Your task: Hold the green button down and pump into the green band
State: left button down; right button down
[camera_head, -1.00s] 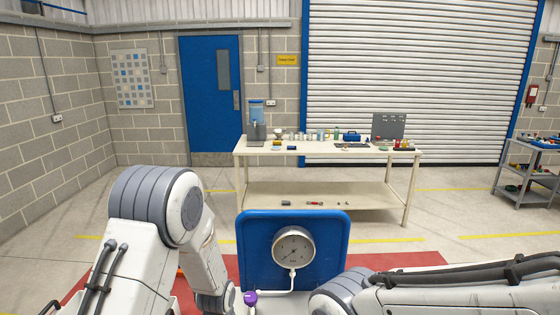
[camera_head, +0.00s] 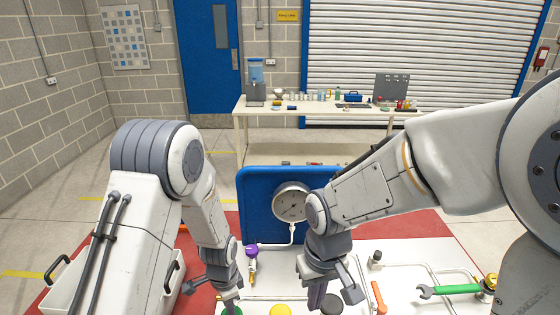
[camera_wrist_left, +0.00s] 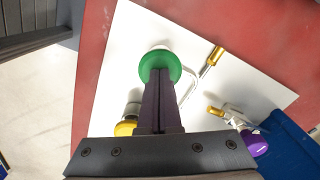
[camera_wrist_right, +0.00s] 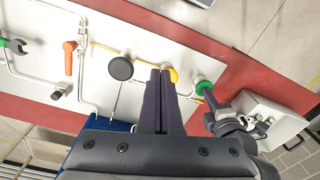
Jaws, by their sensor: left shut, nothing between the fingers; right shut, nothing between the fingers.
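The green button (camera_wrist_left: 150,66) stands on the white panel; only its edge shows at the bottom of the head view (camera_head: 232,311). My left gripper (camera_head: 230,302) is shut with its fingertips at the button; I cannot tell whether it is pressed. A black round knob (camera_wrist_right: 121,68), perhaps the pump's handle, shows in the right wrist view and at the bottom of the head view (camera_head: 331,304). My right gripper (camera_head: 317,305) is shut and empty, over the panel between the black knob and the yellow button (camera_wrist_right: 172,75). The gauge (camera_head: 290,204) is partly covered by my right arm; its green band is too small to make out.
A purple knob (camera_head: 252,250) sits on a pipe below the blue gauge board (camera_head: 257,215). Right of the black knob are an orange handle (camera_head: 378,298) and a green-handled wrench shape (camera_head: 455,290). A workbench (camera_head: 250,105) stands behind.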

aim_at(332, 303)
jog(key=w+d+f+m, duration=0.1)
jog(key=w+d+f, duration=0.1)
jog(key=w+d+f+m, duration=0.1)
jog(key=w+d+f, duration=0.1)
jog(key=w, duration=0.1)
jog(key=w+d+f+m, duration=0.1)
jog(key=w+d+f, duration=0.1)
jog(key=w, duration=0.1)
jog(key=shift+w+f, duration=0.2)
jog(key=shift+f, duration=0.05)
jog(key=shift+w+d+f, duration=0.1)
jog(key=shift+d+f, duration=0.1)
jog(key=shift+f, duration=2.4)
jog(key=shift+f, duration=2.35)
jog(key=shift+r, duration=2.25)
jog(key=shift+f, duration=0.15)
jog(key=shift+f, duration=2.2)
jog(key=shift+r, duration=2.3)
